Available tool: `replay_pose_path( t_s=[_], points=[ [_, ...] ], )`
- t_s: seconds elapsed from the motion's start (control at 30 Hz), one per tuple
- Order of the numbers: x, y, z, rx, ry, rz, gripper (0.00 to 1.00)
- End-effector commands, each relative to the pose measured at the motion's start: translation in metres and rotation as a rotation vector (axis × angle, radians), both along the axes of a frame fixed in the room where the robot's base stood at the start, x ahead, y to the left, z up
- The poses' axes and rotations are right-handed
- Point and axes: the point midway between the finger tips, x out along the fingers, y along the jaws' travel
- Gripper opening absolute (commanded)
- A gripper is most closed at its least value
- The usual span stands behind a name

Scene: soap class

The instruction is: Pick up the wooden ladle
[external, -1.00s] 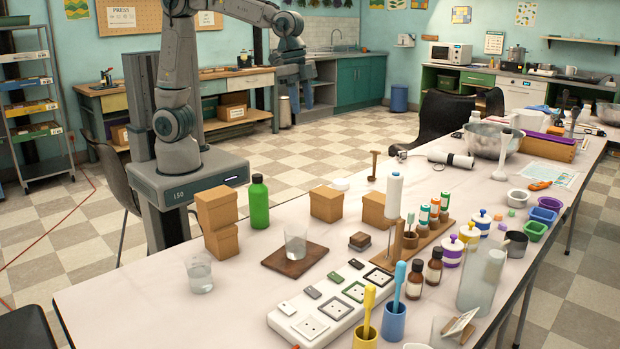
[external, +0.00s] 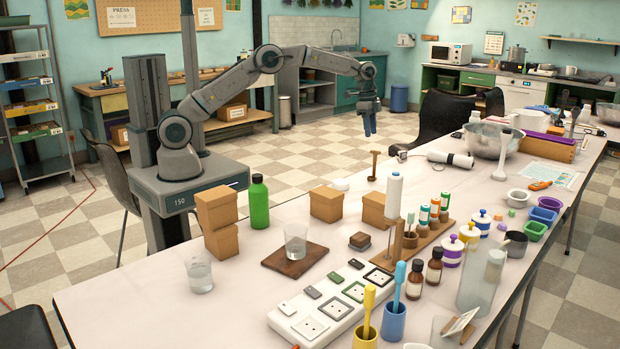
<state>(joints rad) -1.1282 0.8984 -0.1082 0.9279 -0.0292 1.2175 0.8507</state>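A small brown wooden tool (external: 374,166) with a thin handle and a wider top stands upright near the table's back edge. It looks like the wooden ladle, but it is too small to be sure. My gripper (external: 370,128) hangs in the air above and a little left of it, fingers pointing down, apart from it. The fingers look close together from this side, and I cannot tell whether they are open or shut. I see nothing held in them.
Cardboard boxes (external: 325,204) and a green bottle (external: 259,202) stand left of the tool. A white cylinder (external: 450,159) and a metal bowl (external: 490,141) lie to the right. A black chair (external: 447,122) stands behind the table.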

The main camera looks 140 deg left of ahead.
Motion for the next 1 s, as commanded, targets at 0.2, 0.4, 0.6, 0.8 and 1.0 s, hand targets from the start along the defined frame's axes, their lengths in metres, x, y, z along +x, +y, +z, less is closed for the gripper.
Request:
replay_pose_path(
  t_s=[0.2, 0.4, 0.6, 0.8, 1.0],
  points=[
    [0.005, 0.001, -0.038, -0.005, 0.002, -0.001, 0.38],
    [0.011, 0.003, -0.071, -0.002, 0.002, 0.0, 0.38],
    [0.013, 0.003, -0.084, -0.001, 0.001, 0.0, 0.38],
    [0.019, 0.008, -0.104, -0.003, 0.001, 0.001, 0.38],
    [0.024, 0.01, -0.128, -0.003, 0.001, 0.001, 0.38]
  ],
)
